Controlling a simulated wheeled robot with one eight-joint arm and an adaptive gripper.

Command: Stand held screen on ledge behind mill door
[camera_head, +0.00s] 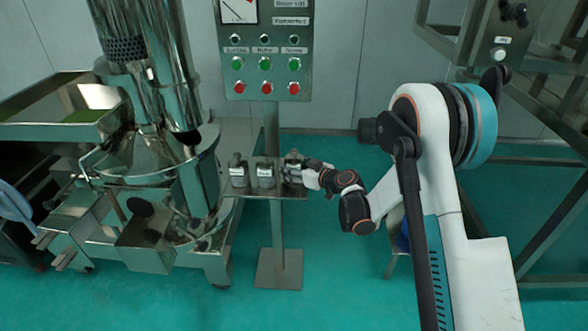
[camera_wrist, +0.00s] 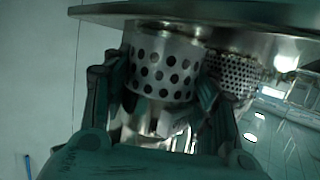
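A metal screen with large round holes (camera_wrist: 165,72) is between the two fingers of my gripper (camera_wrist: 160,100) in the wrist view. The fingers lie close along both its sides and look shut on it. In the head view my gripper (camera_head: 294,172) is at the right end of a small shelf (camera_head: 240,192) on the control post, and mostly hides this screen. In the wrist view the screen's rim meets or nearly meets a flat metal plate (camera_wrist: 200,12); I cannot tell whether it bears the screen. The mill (camera_head: 150,160) stands to the left.
A finer-holed screen (camera_wrist: 235,75) is close beside the held one in the wrist view. Two labelled cylinders (camera_head: 265,174) (camera_head: 238,172) stand on the shelf left of my gripper. The control panel (camera_head: 266,60) rises above it. A steel frame (camera_head: 540,75) is at the right.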

